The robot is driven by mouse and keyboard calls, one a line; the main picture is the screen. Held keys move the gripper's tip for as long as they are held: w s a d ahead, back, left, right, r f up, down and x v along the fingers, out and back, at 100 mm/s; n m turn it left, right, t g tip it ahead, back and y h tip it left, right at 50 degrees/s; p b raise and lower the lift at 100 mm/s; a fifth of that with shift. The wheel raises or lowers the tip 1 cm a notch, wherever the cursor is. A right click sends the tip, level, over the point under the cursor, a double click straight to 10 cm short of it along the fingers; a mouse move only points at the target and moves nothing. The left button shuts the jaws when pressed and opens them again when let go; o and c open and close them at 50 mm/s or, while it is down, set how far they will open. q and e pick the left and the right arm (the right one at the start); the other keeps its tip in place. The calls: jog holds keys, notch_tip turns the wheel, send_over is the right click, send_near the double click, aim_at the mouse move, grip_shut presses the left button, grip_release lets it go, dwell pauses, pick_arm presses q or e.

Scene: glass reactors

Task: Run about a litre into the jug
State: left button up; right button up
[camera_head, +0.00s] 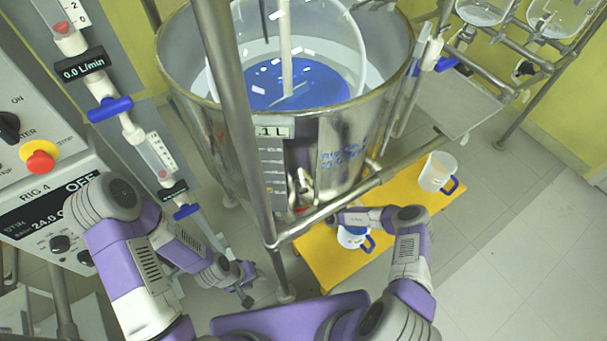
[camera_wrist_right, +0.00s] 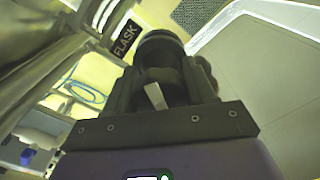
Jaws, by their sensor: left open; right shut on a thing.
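The steel vessel (camera_head: 320,160) holds blue liquid (camera_head: 295,85) around a pale upright shaft. One jug (camera_head: 350,240), white with a blue handle, stands under the vessel's lower side. Blue shows at its top; I cannot tell whether that is liquid. A second such jug (camera_head: 436,175) stands to the right. My right gripper (camera_head: 338,218) is at the vessel's base above the first jug. In the right wrist view it is shut on a small pale lever (camera_wrist_right: 156,97), partly hidden by dark fingers. My left gripper (camera_head: 243,285) is open and empty, left of the jugs.
Both jugs stand on a yellow platform (camera_head: 318,268). Steel frame posts (camera_head: 235,120) and a rail cross in front of the vessel. A control panel (camera_head: 45,190) with a red button and a flow column (camera_head: 160,160) with blue taps are at left.

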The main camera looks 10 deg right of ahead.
jog(key=m+b, duration=0.2)
jog(key=m, duration=0.8)
jog(key=shift+f+m, duration=0.15)
jog(key=shift+m, duration=0.15)
jog(key=shift+m, duration=0.3)
jog(key=o, duration=1)
jog(key=p+v, duration=0.2)
jog(key=v, duration=0.5)
jog(key=shift+s, duration=0.25)
